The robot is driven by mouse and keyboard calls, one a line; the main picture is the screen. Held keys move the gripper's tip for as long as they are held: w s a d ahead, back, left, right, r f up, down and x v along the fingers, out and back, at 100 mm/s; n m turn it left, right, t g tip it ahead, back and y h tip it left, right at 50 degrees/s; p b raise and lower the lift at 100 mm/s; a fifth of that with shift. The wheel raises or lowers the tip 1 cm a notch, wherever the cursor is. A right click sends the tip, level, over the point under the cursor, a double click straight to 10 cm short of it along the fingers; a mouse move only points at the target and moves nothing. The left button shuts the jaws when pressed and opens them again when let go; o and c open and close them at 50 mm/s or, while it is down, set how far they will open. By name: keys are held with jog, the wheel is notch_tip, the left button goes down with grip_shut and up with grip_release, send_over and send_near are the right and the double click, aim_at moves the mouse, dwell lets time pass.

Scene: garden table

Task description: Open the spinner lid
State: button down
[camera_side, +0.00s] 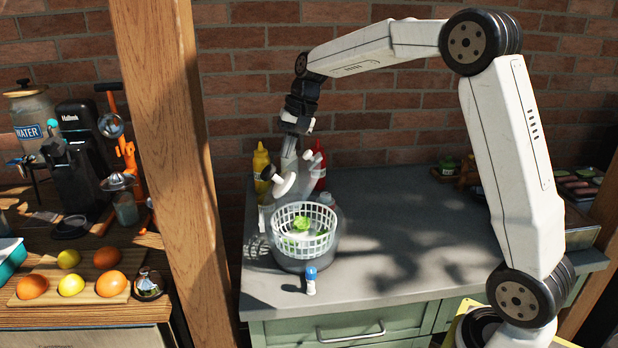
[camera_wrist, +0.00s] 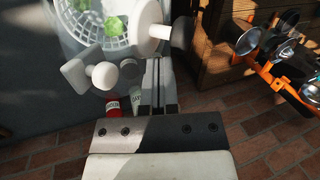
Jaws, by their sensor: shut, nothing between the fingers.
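The salad spinner is a clear bowl (camera_side: 295,262) with a white slotted basket (camera_side: 303,248) and green leaves (camera_side: 301,226) inside. Its clear lid (camera_side: 268,212) appears raised at the back of the bowl, with a white knob (camera_side: 284,187) and a crank on it. The basket's top looks uncovered. My gripper (camera_side: 289,160) is shut and empty, pointing down close behind the raised lid. In the wrist view the shut fingers (camera_wrist: 159,88) are near the white knob (camera_wrist: 148,30) and the smaller white crank knob (camera_wrist: 105,75). Whether they touch the lid is unclear.
A yellow bottle (camera_side: 261,167) and a red bottle (camera_side: 318,168) stand by the wall on either side of my gripper. A small blue-capped shaker (camera_side: 311,281) stands before the bowl. A wooden post (camera_side: 172,150) rises at left.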

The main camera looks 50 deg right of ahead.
aim_at(264, 170)
jog(key=shift+x, duration=1.2)
jog(key=shift+w+a+r+g+h, duration=0.25)
jog(key=shift+w+a+g+h, duration=0.25)
jog(key=shift+w+a, duration=0.3)
jog(key=shift+w+a+r+g+h, duration=0.25)
jog(key=shift+w+a+g+h, duration=0.2)
jog(key=shift+w+a, duration=0.3)
jog(key=shift+w+a+r, duration=0.1)
jog(key=shift+w+a, duration=0.6)
notch_tip(264, 170, up, 10)
jog(key=w, duration=0.1)
jog(key=shift+w+a, duration=0.25)
jog(key=shift+a, duration=0.2)
